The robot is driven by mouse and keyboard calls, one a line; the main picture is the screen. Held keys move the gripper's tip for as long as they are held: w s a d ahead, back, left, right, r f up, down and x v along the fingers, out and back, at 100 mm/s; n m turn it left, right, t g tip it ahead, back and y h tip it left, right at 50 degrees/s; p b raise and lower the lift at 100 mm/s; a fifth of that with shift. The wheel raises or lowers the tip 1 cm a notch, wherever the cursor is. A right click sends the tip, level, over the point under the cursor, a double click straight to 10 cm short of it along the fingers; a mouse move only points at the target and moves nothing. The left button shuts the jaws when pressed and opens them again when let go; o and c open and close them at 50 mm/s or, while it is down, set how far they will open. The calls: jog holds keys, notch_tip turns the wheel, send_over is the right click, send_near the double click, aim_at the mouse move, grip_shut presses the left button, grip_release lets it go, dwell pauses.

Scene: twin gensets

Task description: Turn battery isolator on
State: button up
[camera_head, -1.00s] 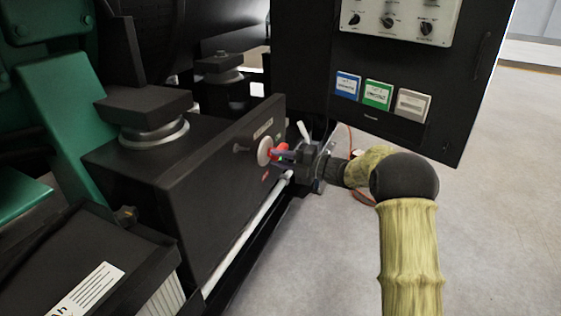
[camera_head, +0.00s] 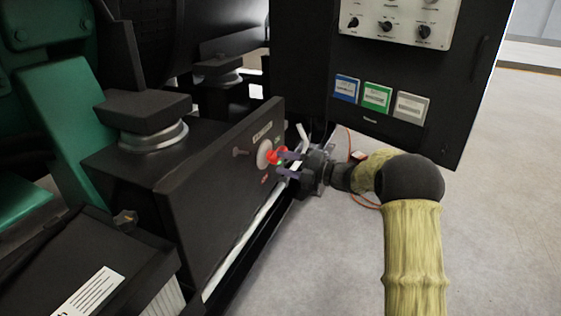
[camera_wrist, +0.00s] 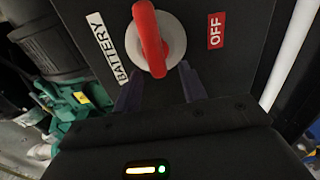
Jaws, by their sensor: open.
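The battery isolator is a red handle (camera_head: 272,157) on a pale round disc, set on the dark side panel of the genset base. In the wrist view the red handle (camera_wrist: 150,40) lies roughly along the picture's vertical. A white BATTERY label (camera_wrist: 106,45) is to its left and a red OFF label (camera_wrist: 216,30) to its right. My gripper (camera_head: 284,163) is open in front of the isolator. In the wrist view its two dark fingers (camera_wrist: 160,72) are apart, below and either side of the handle's lower end. Whether they touch it cannot be told.
A black control cabinet (camera_head: 405,70) with knobs and coloured labels stands above and right of my gripper. A pale pipe (camera_head: 245,243) runs along the base's lower edge. A battery (camera_head: 95,265) is at lower left. An orange cable lies behind my wrist. Floor at right is clear.

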jog(key=p+v, duration=0.4)
jog(key=v, duration=1.1)
jog(key=shift+s+d, duration=0.2)
jog(key=shift+d, duration=0.05)
jog(key=shift+w+r, duration=0.1)
jog(key=shift+r, duration=0.05)
